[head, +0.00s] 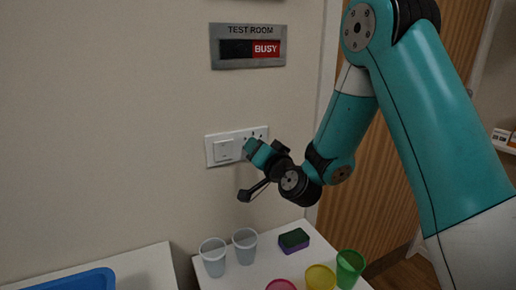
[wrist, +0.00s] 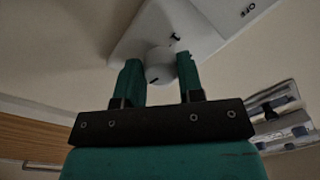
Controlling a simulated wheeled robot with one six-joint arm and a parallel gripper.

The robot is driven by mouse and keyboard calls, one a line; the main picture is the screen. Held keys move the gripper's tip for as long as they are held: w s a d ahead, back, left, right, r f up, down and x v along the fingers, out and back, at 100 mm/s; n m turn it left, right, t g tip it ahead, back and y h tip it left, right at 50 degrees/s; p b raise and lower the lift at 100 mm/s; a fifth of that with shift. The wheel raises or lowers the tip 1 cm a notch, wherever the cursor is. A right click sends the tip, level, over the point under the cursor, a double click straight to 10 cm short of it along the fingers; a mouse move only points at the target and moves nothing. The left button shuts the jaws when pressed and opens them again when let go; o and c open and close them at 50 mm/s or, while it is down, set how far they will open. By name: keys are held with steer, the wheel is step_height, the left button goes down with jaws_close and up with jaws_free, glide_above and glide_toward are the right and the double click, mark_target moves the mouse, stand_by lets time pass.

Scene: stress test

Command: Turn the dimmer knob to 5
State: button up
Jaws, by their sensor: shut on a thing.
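The dimmer knob (wrist: 158,62) is a round pale knob with a short dark mark on its face, on a white wall plate (wrist: 120,45). My gripper (wrist: 159,72) is shut on the knob, with one teal finger on each side of it. In the head view the wall plate (head: 212,160) has a square switch (head: 223,152) on its left and small dark marks on its right. There my gripper (head: 250,149) hides the knob. The wrist view shows a small dark mark near the knob and "OFF" farther along the plate. I cannot read the knob's setting.
A "TEST ROOM" sign (head: 249,30) reading "BUSY" hangs above the plate. Below is a white table (head: 235,279) with two clear cups (head: 213,258), a green-and-purple sponge (head: 293,240) and coloured cups (head: 350,268). A blue tray (head: 85,280) is at lower left. A wooden door (head: 365,190) is behind my arm.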

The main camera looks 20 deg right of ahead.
steer(key=shift+d+r+m, duration=0.1)
steer(key=shift+m, duration=0.4)
steer(key=o, duration=0.9)
